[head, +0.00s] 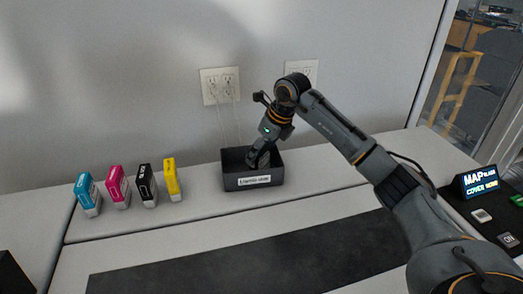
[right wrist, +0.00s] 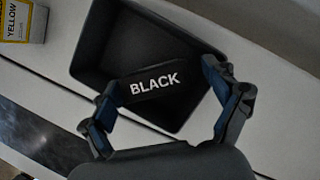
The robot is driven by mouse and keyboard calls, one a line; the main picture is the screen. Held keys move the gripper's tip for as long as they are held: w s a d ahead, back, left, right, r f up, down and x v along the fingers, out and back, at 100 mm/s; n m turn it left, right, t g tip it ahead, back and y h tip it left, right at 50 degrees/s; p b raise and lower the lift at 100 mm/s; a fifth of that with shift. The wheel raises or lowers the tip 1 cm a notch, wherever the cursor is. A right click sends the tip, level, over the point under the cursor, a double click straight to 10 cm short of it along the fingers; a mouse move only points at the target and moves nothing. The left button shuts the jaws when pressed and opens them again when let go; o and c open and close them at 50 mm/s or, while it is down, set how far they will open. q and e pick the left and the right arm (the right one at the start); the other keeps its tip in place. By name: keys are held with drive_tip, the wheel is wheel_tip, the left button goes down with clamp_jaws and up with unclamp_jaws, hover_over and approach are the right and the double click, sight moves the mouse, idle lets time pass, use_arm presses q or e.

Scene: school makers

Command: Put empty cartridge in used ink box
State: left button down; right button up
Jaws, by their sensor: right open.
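The used ink box (head: 252,182) is a black open-topped tray with a white label, standing on the shelf against the wall. My right gripper (head: 258,157) reaches down into it. In the right wrist view the right gripper (right wrist: 160,84) is open, its fingers spread to either side of a black cartridge (right wrist: 157,86) marked BLACK. The cartridge appears over the inside of the box (right wrist: 98,52); I cannot tell whether it rests on the bottom. In the head view the gripper and box wall hide it. My left gripper is in neither view.
Cyan (head: 88,193), magenta (head: 118,187), black (head: 146,185) and yellow (head: 172,179) ink boxes stand in a row left of the tray. Wall outlets (head: 220,86) with cords are behind. A lit sign (head: 479,182) stands far right. The front counter is clear.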

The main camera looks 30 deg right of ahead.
drive_tip(key=shift+r, duration=0.3)
use_arm(q)
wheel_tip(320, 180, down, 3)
drive_tip(key=b, duration=0.2)
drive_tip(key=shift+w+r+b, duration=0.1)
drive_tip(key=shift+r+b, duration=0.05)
drive_tip(key=shift+b, duration=0.25)
use_arm(e)
drive_tip(key=v, duration=1.1)
drive_tip(key=shift+r, duration=0.35)
